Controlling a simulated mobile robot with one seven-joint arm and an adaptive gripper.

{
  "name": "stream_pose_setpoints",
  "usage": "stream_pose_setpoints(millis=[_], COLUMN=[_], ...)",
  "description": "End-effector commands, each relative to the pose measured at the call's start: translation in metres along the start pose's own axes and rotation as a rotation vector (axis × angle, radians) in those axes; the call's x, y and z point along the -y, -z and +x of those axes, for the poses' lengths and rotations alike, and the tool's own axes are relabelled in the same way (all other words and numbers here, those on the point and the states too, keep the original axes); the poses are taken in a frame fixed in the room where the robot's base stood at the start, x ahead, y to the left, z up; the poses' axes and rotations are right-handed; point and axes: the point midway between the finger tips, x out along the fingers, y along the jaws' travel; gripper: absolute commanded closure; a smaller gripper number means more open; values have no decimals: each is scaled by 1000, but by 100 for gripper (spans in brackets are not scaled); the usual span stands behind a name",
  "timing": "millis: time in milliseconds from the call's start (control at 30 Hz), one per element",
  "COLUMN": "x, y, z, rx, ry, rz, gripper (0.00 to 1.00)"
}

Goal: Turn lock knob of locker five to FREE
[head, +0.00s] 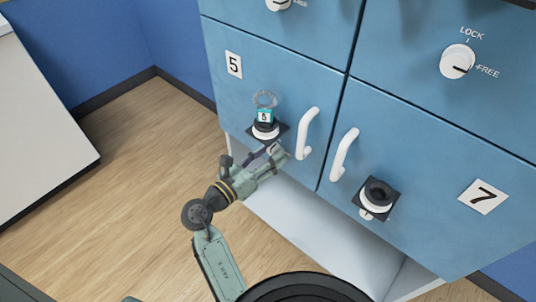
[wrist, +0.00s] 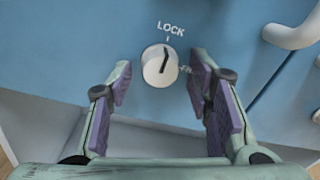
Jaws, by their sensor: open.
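The lock knob (wrist: 160,65) is a white round dial on the blue door, with its dark mark pointing up toward the word LOCK. The word FREE (wrist: 188,71) lies to its right, partly covered by a finger. My gripper (wrist: 161,85) is open, with one purple-padded finger on each side below the knob and a gap on both sides. In the head view my gripper (head: 277,153) is at the lower part of the locker five door (head: 270,68), left of its white handle (head: 308,133), and largely hides the knob there.
A black fitting (head: 266,130) with a teal tag (head: 264,116) and a ring sits just above my gripper. Locker seven (head: 483,197) has a similar black fitting (head: 378,194) and a handle (head: 344,154). Open floor (head: 130,150) lies to the left.

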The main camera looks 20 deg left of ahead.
Motion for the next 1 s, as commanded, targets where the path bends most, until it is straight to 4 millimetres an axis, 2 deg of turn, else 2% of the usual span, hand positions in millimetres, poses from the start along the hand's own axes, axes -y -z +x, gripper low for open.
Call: stream_pose_setpoints(millis=[200,900,1000], x=[0,0,0], y=[0,0,0], z=[0,0,0], rx=[0,0,-1], ry=[0,0,0], rz=[0,0,1], gripper=[54,100,100])
